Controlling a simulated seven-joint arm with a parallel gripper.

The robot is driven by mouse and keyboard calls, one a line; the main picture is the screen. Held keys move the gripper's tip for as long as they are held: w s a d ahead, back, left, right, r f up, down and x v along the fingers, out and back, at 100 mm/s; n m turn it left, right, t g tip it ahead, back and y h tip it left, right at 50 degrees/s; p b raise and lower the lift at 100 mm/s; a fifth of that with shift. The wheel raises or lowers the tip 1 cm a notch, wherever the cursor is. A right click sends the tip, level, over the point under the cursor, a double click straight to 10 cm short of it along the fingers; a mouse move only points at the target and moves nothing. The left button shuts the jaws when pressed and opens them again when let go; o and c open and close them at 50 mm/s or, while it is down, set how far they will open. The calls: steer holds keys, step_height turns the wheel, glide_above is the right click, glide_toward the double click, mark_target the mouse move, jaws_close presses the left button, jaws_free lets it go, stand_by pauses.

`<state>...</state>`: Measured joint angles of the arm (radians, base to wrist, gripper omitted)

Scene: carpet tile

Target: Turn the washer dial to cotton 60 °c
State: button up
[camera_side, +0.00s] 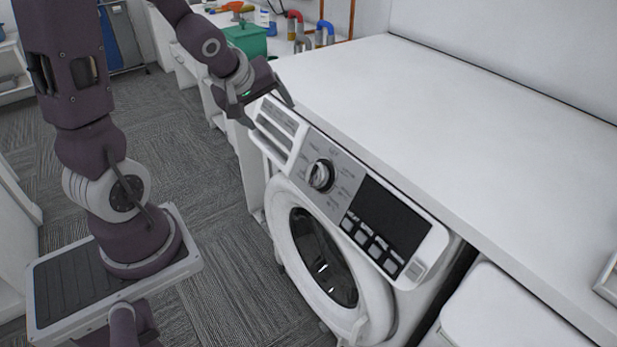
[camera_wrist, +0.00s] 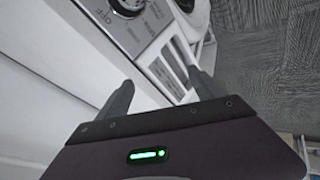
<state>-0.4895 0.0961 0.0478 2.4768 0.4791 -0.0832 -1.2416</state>
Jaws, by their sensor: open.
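The washer (camera_side: 345,258) stands under the white counter, its control panel facing my arm. Labels ring the dial, too small to read in the side view. My gripper (camera_side: 267,108) is open and empty near the panel's upper left end, by the drawer front (camera_side: 277,128), apart from the dial. In the wrist view, the fingers of my gripper (camera_wrist: 160,92) are spread. The dial (camera_wrist: 128,4) is partly cut off at the top edge, with "OFF" printed beside it.
The white counter (camera_side: 450,110) runs above and behind the washer. A dark display (camera_side: 385,218) and several buttons lie right of the dial. A green box (camera_side: 246,40) and coloured pipes (camera_side: 297,25) are at the back. Carpet floor (camera_side: 215,240) in front is clear.

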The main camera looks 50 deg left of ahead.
steer(key=a+f+n, duration=0.3)
steer(key=f+n, duration=0.1)
steer(key=f, duration=0.2)
steer(key=n+t+h, duration=0.5)
steer(key=n+t, duration=0.6)
steer(key=n, duration=0.4)
glide_toward(310, 178)
steer(key=w, duration=0.3)
steer(key=shift+h, duration=0.3)
steer(key=w, duration=0.6)
steer(key=shift+w+d, duration=0.3)
steer(key=shift+d, duration=0.1)
steer(key=shift+f, duration=0.1)
steer(key=shift+c, duration=0.3)
